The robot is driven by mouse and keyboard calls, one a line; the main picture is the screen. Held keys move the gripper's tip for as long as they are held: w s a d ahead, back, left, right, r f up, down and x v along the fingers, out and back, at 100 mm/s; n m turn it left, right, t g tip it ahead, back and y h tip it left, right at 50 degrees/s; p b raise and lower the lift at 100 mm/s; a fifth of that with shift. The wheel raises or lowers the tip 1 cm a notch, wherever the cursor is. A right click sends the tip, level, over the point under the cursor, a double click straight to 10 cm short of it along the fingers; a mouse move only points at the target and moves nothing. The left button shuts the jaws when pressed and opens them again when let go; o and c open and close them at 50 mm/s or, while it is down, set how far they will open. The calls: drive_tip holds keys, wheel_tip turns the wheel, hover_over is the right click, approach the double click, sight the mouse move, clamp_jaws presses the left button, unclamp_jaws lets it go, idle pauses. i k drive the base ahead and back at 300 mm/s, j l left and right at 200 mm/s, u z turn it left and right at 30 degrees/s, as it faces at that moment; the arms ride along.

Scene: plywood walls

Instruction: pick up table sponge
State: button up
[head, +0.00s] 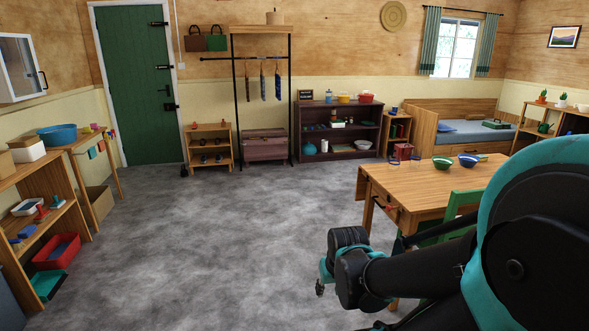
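The wooden table (420,192) stands at the right, partly hidden by my own arm. On it are a green bowl (443,164), a blue-green bowl (467,160) and clear glasses (416,162). A small yellow and dark item (483,158) lies behind the bowls; it may be a sponge, but it is too small to tell. No sponge is clearly recognisable in the head view. My gripper (322,278) is in front of and below the table's left end, over the floor, apart from the table. Its fingers are mostly hidden, so its opening does not show.
A green chair (462,206) stands at the table's near side. Shelves with bins (58,250) and a side table with a blue basin (57,134) line the left wall. A dark bookcase (340,128) and a bed (470,132) are at the back. The middle floor is clear.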

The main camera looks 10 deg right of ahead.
sight(482, 157)
drive_tip(key=i+u, duration=0.1)
drive_tip(key=i, duration=1.8)
drive_tip(key=i+z, duration=0.1)
drive_tip(key=i, duration=0.85)
drive_tip(key=i+j+z, duration=0.1)
drive_tip(key=i, duration=0.9)
drive_tip(key=i+z, duration=0.2)
drive_tip(key=i, duration=0.45)
drive_tip(key=i+z, duration=0.25)
drive_tip(key=i, duration=0.4)
drive_tip(key=i+j+z, duration=0.2)
drive_tip(key=i, duration=0.5)
drive_tip(key=i+l+z, duration=0.1)
drive_tip(key=i+z, duration=0.3)
drive_tip(key=i+j+z, duration=0.1)
drive_tip(key=i+z, duration=0.25)
drive_tip(key=i, duration=0.2)
drive_tip(key=i+j+z, duration=0.15)
drive_tip(key=i+z, duration=0.25)
drive_tip(key=i, duration=0.05)
